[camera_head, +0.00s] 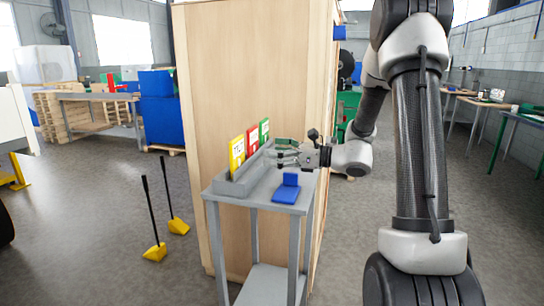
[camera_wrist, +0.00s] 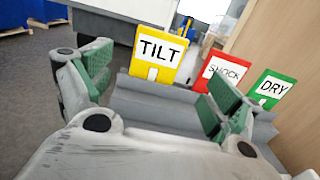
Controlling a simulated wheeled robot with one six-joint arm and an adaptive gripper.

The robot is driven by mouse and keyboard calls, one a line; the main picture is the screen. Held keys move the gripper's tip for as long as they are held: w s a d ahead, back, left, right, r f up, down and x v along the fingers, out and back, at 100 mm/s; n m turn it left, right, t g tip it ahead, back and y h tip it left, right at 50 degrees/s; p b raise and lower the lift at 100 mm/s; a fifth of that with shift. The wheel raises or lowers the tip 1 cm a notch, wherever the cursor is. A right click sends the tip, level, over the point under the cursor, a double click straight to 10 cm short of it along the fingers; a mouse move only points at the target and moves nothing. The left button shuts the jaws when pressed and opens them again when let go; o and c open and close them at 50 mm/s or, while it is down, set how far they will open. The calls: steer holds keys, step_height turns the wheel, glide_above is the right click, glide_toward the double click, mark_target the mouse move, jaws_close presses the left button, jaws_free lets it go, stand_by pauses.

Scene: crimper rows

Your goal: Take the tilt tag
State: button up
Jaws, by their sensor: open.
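The yellow tilt tag (camera_wrist: 158,52) stands upright in the grey stepped rack (camera_wrist: 150,84), leftmost of three tags. In the head view the tilt tag (camera_head: 237,154) is at the left end of the rack (camera_head: 238,184) on a small grey stand. The red SHOCK tag (camera_wrist: 219,77) and the green DRY tag (camera_wrist: 270,88) stand to its right. My gripper (camera_wrist: 152,90) is open and empty, its green-padded fingers either side of the tilt tag in the wrist picture, with the tag farther off. In the head view my gripper (camera_head: 274,153) is beside the rack, on its right.
A blue holder (camera_head: 287,190) sits on the front right of the grey stand (camera_head: 254,205). A tall wooden panel (camera_head: 235,75) rises right behind the stand. Two yellow long-handled dustpans (camera_head: 155,251) stand on the floor at left. The floor to the left is otherwise open.

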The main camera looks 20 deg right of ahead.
mark_target(239, 147)
steer(key=shift+x, duration=5.45)
steer(key=c, duration=1)
step_height(239, 147, up, 6)
